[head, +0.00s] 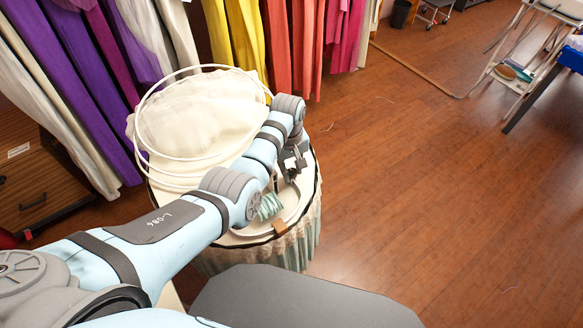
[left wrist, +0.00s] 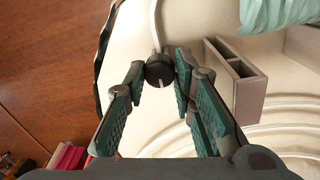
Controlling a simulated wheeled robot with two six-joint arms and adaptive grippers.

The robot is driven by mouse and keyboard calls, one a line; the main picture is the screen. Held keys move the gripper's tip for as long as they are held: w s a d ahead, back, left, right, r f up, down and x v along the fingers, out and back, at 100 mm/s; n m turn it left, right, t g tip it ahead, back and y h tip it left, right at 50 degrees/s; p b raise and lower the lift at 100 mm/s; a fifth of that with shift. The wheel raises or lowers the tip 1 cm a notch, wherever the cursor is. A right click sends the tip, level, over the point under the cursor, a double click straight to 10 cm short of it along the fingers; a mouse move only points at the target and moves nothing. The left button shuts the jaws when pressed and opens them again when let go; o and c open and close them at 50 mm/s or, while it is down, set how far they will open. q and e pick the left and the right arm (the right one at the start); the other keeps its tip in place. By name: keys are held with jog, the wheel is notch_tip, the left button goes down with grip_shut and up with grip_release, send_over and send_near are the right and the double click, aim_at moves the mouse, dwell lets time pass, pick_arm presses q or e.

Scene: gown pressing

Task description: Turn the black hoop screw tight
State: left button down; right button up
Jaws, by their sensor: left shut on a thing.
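The black hoop screw (left wrist: 159,70) is a round dark knob with a pale line on its face, seen in the left wrist view. A thin white hoop rod (left wrist: 156,28) runs away from it. My left gripper (left wrist: 160,76) has its two fingertips on either side of the knob, closed on it. In the head view my left gripper (head: 291,172) is over the right side of the round table (head: 236,240); the knob cannot be made out there. White hoops (head: 140,118) rest around a cream gown (head: 205,108) on the table. My right gripper is out of view.
A grey slotted block (left wrist: 250,97) lies right of the knob, near folded teal cloth (left wrist: 268,14). Hanging garments (head: 250,38) line the back. Open wooden floor (head: 420,190) lies to the right, with a white rack (head: 520,70) beyond.

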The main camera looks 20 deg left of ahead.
aim_at(290, 171)
pick_arm(q)
jog(key=m, duration=0.6)
jog(key=shift+s+f+m, duration=0.2)
jog(key=shift+f+m, duration=0.05)
jog(key=shift+m, duration=0.15)
dwell(0.3)
jog(key=c, duration=1.6)
grip_release()
jog(key=shift+w, duration=0.1)
jog(key=shift+c, duration=0.2)
jog(key=shift+r, duration=0.1)
jog(key=shift+w+r, duration=0.1)
notch_tip(290, 171, up, 12)
jog(key=shift+a, duration=0.2)
